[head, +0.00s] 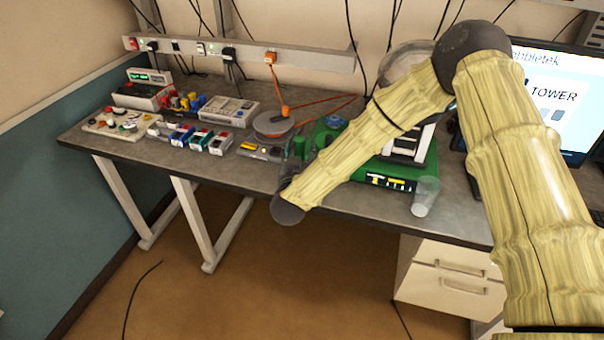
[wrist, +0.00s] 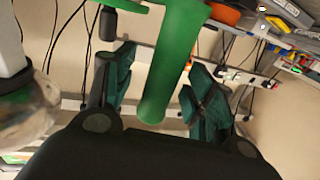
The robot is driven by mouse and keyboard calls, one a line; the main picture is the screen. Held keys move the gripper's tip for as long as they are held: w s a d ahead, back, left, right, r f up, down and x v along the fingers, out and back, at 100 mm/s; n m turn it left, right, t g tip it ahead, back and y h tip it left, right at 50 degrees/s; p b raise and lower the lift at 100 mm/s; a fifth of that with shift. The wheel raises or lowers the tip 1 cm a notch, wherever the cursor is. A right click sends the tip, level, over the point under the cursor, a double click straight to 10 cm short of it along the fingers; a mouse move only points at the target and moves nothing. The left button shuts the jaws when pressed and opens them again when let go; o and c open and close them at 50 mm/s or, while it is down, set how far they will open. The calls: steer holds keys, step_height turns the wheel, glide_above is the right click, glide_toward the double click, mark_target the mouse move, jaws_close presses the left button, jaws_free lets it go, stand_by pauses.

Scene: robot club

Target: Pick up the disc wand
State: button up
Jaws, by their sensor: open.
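I cannot single out the disc wand for certain. In the wrist view a long green rod (wrist: 170,70) with a rounded end lies in the space between the fingers of my gripper (wrist: 162,85). The gripper is open, with a dark finger on each side of the rod; I cannot tell whether either finger touches it. In the head view a short green upright cylinder (head: 298,147) stands by the front of the bench, close to my gripper. My arm hides part of the green machine (head: 375,172) beside it.
A clear cup (head: 425,196) stands near the front edge. A monitor (head: 550,95) is at right. Floor in front is mostly clear.

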jaws_close()
steer(key=shift+r, duration=0.1)
stand_by(0.3)
